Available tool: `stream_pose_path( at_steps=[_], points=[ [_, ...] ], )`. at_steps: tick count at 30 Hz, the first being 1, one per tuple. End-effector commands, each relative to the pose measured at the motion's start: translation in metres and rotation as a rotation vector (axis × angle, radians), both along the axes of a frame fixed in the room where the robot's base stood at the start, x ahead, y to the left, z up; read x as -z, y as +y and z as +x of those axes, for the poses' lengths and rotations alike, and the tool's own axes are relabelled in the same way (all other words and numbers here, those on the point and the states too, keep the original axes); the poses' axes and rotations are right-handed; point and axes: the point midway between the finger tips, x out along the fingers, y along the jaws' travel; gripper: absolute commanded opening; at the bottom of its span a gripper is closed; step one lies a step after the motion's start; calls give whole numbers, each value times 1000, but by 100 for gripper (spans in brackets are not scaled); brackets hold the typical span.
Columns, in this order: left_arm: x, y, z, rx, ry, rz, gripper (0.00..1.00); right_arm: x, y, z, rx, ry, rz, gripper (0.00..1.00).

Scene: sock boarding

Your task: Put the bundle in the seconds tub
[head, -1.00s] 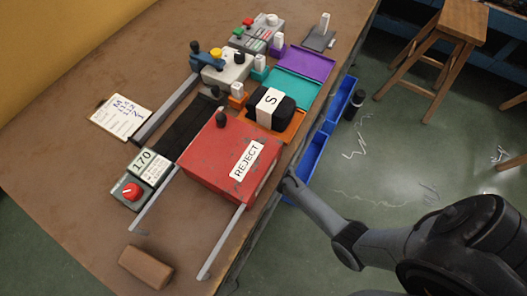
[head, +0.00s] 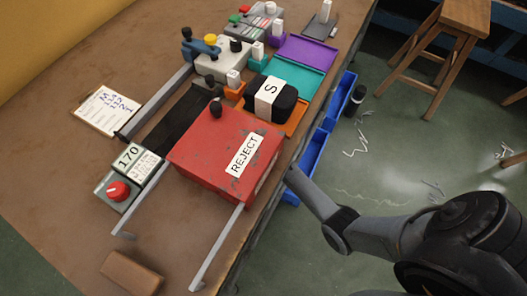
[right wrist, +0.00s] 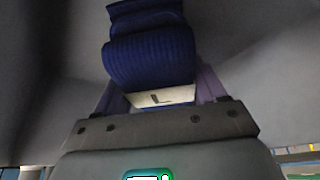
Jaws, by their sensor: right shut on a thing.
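A dark blue ribbed bundle (right wrist: 150,58) shows in the right wrist view, with a pale band (right wrist: 163,98) carrying a dark letter like an L. My right gripper (right wrist: 160,88) is shut on it, a purplish finger on each side. In the head view my right arm comes in from the right, and its end goes out of sight at the right edge of a red box (head: 200,135) with a white REJECT label (head: 243,155). The gripper and bundle are hidden there. No tub is labelled seconds. My left gripper is not in view.
An orange tray (head: 297,126) holds a black bundle (head: 285,107) marked S. Teal (head: 300,85) and purple (head: 308,48) trays lie beyond it. Blue bins (head: 313,150) hang along the table's right side. A brown block (head: 132,272) lies at the front.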

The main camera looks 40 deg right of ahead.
Motion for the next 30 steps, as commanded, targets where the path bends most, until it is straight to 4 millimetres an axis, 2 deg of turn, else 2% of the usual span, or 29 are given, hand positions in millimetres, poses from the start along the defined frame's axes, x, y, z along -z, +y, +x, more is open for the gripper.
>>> stream_pose_path(
  at_steps=[8, 25, 26, 30],
  points=[
    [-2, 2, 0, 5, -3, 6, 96, -2, 0, 1, 0, -4, -1, 30],
    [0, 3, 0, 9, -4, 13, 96, 10, 0, 2, 1, -5, -1, 30],
    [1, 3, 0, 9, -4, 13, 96, 10, 0, 1, 1, -4, -1, 75],
    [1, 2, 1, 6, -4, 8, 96, 10, 0, 1, 0, -4, -1, 96]
  ],
)
